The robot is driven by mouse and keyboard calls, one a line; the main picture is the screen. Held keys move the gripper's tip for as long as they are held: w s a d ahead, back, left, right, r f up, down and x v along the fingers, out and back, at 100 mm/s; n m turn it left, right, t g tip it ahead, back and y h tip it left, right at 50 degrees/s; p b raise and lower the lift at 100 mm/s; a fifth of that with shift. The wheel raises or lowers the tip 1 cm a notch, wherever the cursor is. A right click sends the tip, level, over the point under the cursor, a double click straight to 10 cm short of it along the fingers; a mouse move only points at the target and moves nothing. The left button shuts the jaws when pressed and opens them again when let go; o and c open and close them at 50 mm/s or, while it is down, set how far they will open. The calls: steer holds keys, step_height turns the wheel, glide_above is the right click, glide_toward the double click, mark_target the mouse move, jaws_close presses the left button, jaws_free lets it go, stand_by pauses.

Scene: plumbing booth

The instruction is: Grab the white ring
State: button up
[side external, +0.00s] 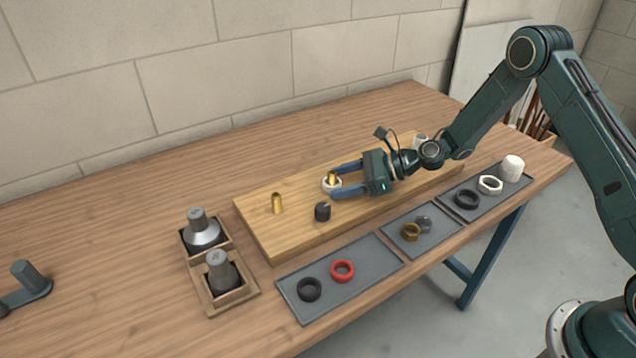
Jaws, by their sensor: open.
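A white ring (326,186) sits around the lower part of a brass post (332,176) on the wooden board. My gripper (335,182) reaches in from the right, with its two blue fingers apart. One finger is on the far side of the post and ring, the other on the near side. The fingers partly hide the ring, and I cannot tell whether either touches it. Another white, hex-shaped ring (490,185) lies on the right grey tray, away from my gripper.
Grey trays along the front hold a red ring (342,271), black rings (309,289), a brass nut (411,232) and a white cap (512,168).

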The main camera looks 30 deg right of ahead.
steer(key=c, duration=1)
steer(key=shift+r, duration=0.1)
step_height(320, 180, up, 20)
steer(key=shift+f, duration=0.1)
stand_by(0.4)
steer(key=shift+d+f, duration=0.1)
steer(key=shift+d, duration=0.05)
stand_by(0.6)
